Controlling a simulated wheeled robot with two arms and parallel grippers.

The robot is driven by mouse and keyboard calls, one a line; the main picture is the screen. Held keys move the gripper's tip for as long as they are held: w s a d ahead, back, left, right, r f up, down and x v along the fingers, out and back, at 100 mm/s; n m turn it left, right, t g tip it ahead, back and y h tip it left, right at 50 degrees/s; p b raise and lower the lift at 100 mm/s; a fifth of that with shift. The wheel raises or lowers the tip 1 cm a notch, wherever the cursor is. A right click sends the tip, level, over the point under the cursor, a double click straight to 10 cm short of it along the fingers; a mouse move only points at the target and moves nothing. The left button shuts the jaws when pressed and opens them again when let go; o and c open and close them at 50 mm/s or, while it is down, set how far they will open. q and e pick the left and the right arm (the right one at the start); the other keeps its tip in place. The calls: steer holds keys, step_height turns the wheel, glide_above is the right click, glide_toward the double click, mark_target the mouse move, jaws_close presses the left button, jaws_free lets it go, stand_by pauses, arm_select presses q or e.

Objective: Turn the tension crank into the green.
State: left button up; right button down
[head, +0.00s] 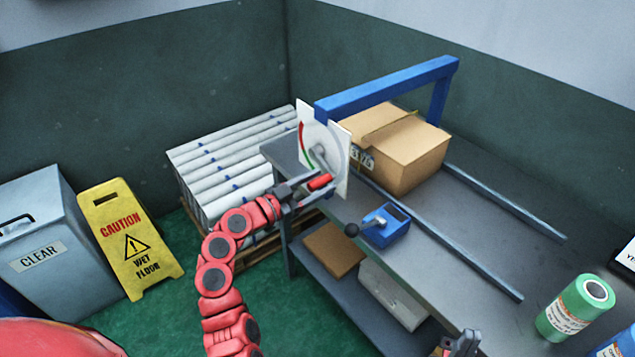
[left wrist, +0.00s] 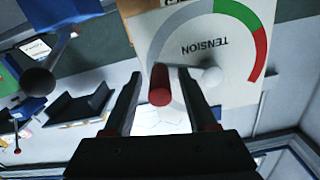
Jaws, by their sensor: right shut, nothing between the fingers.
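The tension dial (head: 308,128) is a white upright plate at the end of the blue frame, with red and green arc bands; it shows upside down in the left wrist view (left wrist: 225,30). The crank's red handle (head: 320,181) juts out in front of the plate. My left gripper (head: 311,190) is open around this handle. In the left wrist view the handle (left wrist: 160,85) lies between the spread fingers, with gaps on both sides. I cannot make out a needle position clearly. My right gripper (head: 462,344) is shut and empty at the bottom edge of the head view.
A blue device with a black knob (head: 390,229) sits on the grey bench (head: 448,262). A cardboard box (head: 415,152) stands under the blue frame (head: 385,88). A yellow sign (head: 128,245) and grey bin (head: 45,245) are at left.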

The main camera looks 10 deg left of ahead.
arm_select(q)
jaws_close()
stand_by(1.2)
